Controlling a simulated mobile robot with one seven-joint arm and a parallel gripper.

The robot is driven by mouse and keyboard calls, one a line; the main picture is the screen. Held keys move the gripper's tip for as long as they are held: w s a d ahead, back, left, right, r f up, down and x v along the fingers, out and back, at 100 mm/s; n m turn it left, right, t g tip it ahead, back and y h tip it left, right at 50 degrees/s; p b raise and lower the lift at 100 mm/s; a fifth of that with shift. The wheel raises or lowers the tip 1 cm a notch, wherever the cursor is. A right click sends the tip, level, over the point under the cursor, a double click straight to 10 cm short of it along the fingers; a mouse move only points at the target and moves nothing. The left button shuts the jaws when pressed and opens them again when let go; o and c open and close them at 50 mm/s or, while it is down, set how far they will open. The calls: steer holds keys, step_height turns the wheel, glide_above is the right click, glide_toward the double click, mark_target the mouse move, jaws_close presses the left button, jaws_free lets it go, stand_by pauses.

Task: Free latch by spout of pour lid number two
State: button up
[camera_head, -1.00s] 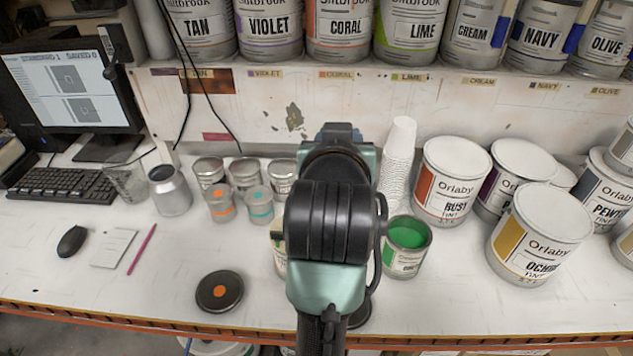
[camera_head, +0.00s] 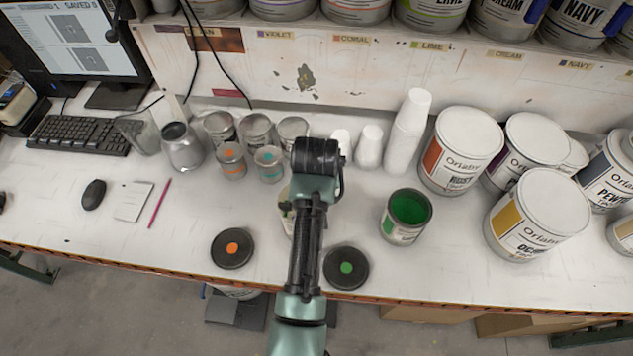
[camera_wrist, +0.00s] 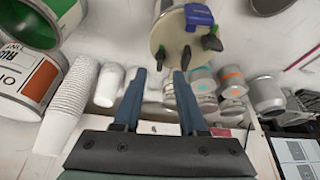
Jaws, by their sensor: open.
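In the wrist view, a can with a pale round lid (camera_wrist: 172,33) stands beyond my fingers. The lid carries a blue part (camera_wrist: 199,15) and several black latch-like tabs (camera_wrist: 211,43) at its rim. I cannot tell which part is the spout, nor read a number. My gripper (camera_wrist: 160,75) is open and empty, its two fingers apart, with the lid's near edge just beyond the tips; no contact is clear. In the head view my arm hides most of this can (camera_head: 286,222), and my fingers are hidden.
An open green paint can (camera_head: 403,228) stands to the right, with white cup stacks (camera_head: 408,130) behind it. Small tins and jars (camera_head: 231,160) stand at the back left. Dark discs with an orange dot (camera_head: 232,262) and a green dot (camera_head: 346,283) lie near the front edge.

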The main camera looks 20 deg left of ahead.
steer(key=shift+p+x, duration=0.3)
steer(key=shift+x, duration=2.15)
steer(key=shift+w, duration=0.1)
jaws_close()
